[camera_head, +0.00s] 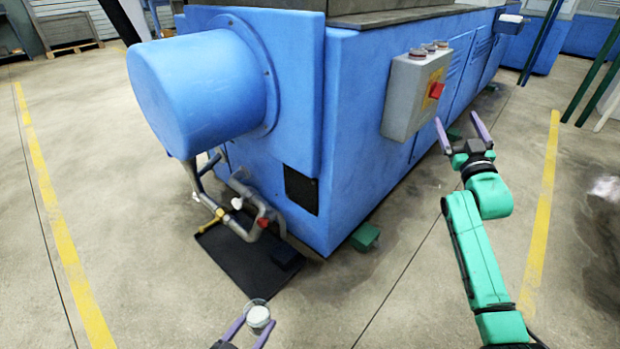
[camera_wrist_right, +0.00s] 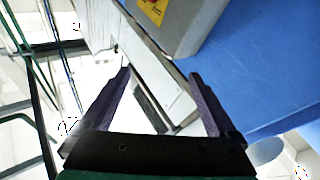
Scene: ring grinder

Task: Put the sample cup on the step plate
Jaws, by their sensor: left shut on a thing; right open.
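The sample cup (camera_head: 258,315) is small, round and clear, with pale contents. It shows at the bottom of the head view. My left gripper (camera_head: 254,325) is shut on it, with one purple finger on each side. A flat black plate (camera_head: 232,258), which I take as the step plate, lies on the floor beyond the cup, below the pipes of the blue machine. The cup appears over or near its front edge; I cannot tell its height. My right gripper (camera_head: 456,118) is open and empty beside the control box; its spread fingers also show in the right wrist view (camera_wrist_right: 160,75).
The blue machine (camera_head: 360,150) fills the middle, with a round blue housing (camera_head: 205,90). Pipes with a yellow valve and red handle (camera_head: 262,222) stand over the plate's back part. A small dark block (camera_head: 287,257) sits at its right edge. A grey control box (camera_head: 415,92) is near my right gripper.

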